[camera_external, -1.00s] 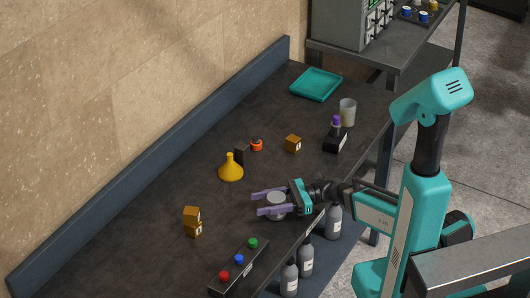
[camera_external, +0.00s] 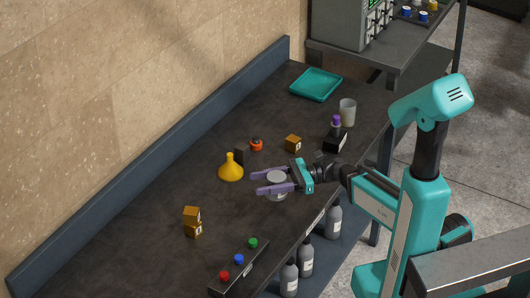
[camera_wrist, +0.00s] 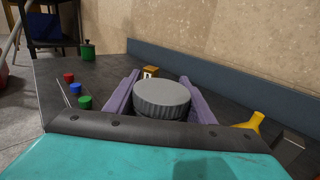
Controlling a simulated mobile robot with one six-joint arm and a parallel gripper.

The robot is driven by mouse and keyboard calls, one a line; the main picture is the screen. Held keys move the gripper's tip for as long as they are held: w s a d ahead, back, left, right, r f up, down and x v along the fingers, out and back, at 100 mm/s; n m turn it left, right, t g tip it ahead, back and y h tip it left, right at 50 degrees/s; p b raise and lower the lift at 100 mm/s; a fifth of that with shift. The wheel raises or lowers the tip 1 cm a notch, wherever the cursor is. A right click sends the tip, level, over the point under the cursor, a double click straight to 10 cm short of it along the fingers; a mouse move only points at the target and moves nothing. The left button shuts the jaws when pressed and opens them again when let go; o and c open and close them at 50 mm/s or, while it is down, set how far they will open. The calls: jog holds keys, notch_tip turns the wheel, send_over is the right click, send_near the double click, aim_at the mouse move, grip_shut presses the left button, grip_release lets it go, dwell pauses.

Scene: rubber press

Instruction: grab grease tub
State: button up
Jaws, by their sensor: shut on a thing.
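The grease tub (camera_external: 278,192) is a small grey, round tub with a ribbed lid. It is between the two purple fingers of my gripper (camera_external: 272,183) over the dark bench. In the wrist view the tub's lid (camera_wrist: 162,97) fills the space between the fingers, and my gripper (camera_wrist: 160,95) is shut on it. The tub's lower part is hidden there by the gripper body. It looks slightly raised, with its body showing under the fingers in the external view.
A yellow funnel (camera_external: 231,168) stands behind the fingers. Stacked wooden blocks (camera_external: 192,221) and a rack with red, blue and green caps (camera_external: 239,265) lie to the lower left. An orange-topped item (camera_external: 256,144), a teal tray (camera_external: 316,84) and a cup (camera_external: 347,112) stand farther back.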

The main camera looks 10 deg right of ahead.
jog(key=shift+r, duration=0.6)
dwell(0.3)
